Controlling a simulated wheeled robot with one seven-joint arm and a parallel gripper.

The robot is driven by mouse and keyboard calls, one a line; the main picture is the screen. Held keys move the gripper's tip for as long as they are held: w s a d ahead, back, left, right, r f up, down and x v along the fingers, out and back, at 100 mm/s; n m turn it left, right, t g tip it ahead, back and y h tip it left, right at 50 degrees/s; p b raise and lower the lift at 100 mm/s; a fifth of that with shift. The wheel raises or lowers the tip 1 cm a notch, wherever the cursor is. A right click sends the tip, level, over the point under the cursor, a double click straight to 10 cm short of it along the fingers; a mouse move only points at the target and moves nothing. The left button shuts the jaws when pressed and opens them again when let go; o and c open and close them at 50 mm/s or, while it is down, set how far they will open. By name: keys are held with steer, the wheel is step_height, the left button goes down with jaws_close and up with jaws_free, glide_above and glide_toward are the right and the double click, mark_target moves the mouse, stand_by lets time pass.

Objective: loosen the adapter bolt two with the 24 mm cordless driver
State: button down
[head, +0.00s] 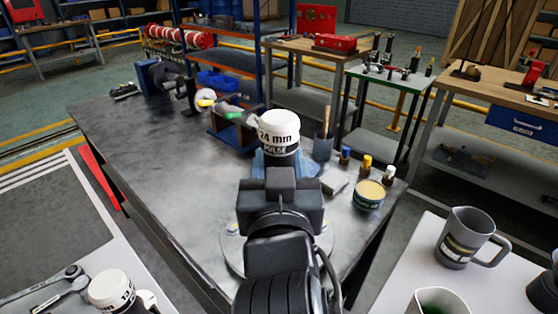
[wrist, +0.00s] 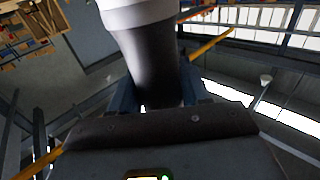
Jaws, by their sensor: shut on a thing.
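The 24 mm cordless driver (head: 279,131) has a white top marked "24 mm" and a dark band marked "PULSE". It stands out beyond my gripper (head: 280,160), above the dark metal bench in the head view. In the wrist view the driver's dark body (wrist: 153,62) with its white end sits between the two blue fingers of my gripper (wrist: 160,92), which is shut on it. The driver's lower part is hidden by my gripper and wrist. I cannot make out adapter bolt two in either view.
The dark bench (head: 140,120) holds a brush in a cup (head: 322,147), small capped bottles, and a yellow-topped tin (head: 369,195). A grey jug (head: 466,237) stands on a pale table at right. Another white-topped tool (head: 112,290) lies at lower left. The bench's left part is mostly clear.

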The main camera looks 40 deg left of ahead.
steer(key=shift+d+r, duration=0.1)
steer(key=shift+s+d, duration=0.1)
steer(key=shift+s, duration=0.1)
steer(key=shift+s+d, duration=0.1)
steer(key=shift+f+b, duration=1.85)
steer(key=shift+f, duration=0.65)
steer(key=shift+f+b, duration=0.3)
steer(key=shift+b, duration=0.1)
steer(key=shift+f, duration=0.25)
stand_by(0.5)
steer(key=shift+s+f, duration=0.1)
steer(key=shift+f, duration=0.1)
stand_by(1.1)
steer(key=shift+r, duration=0.15)
stand_by(0.8)
